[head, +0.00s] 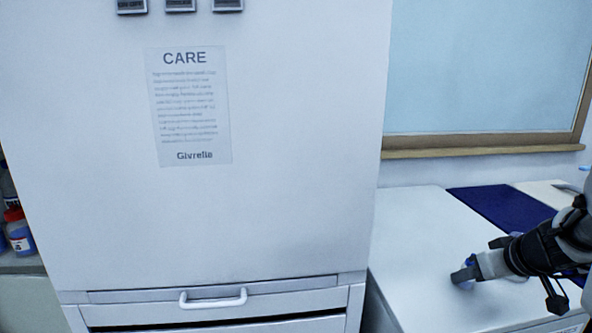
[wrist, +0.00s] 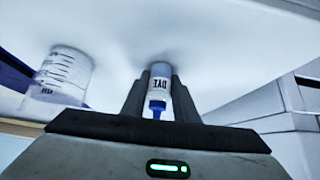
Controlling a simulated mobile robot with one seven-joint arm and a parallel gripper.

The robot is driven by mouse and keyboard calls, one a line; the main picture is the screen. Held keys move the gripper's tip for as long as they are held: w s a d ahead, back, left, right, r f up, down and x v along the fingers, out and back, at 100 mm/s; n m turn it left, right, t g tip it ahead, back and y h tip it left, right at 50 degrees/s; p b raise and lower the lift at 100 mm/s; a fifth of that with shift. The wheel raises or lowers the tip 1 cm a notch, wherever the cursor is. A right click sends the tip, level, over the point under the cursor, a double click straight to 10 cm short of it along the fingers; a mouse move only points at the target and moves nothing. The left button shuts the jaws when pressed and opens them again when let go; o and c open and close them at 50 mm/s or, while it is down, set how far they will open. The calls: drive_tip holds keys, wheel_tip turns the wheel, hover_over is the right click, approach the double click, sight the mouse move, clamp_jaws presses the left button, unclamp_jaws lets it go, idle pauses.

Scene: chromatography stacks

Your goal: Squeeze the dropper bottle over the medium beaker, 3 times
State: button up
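A small white dropper bottle (wrist: 160,75) with a dark DYE label and a blue cap and tip shows in the wrist view. It sits between the two fingers of my gripper (wrist: 160,98), which appear closed against its sides. Its blue tip points towards the gripper's body. A clear beaker (wrist: 62,72) with graduation marks stands to the left, apart from the fingers; I cannot tell its size class. In the head view my gripper (head: 466,274) is low over the white worktop at the right, with a bit of blue at its fingers. The beaker is not clear there.
The white worktop (head: 415,250) has bare room left of my gripper. A dark blue mat (head: 500,212) lies behind it. A tall white cabinet (head: 280,130) with a drawer handle (head: 212,298) borders the worktop on the left. A window (head: 480,70) is behind.

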drive_tip(key=shift+r+p, duration=0.8)
drive_tip(key=shift+r, duration=1.2)
drive_tip(key=shift+s, duration=0.1)
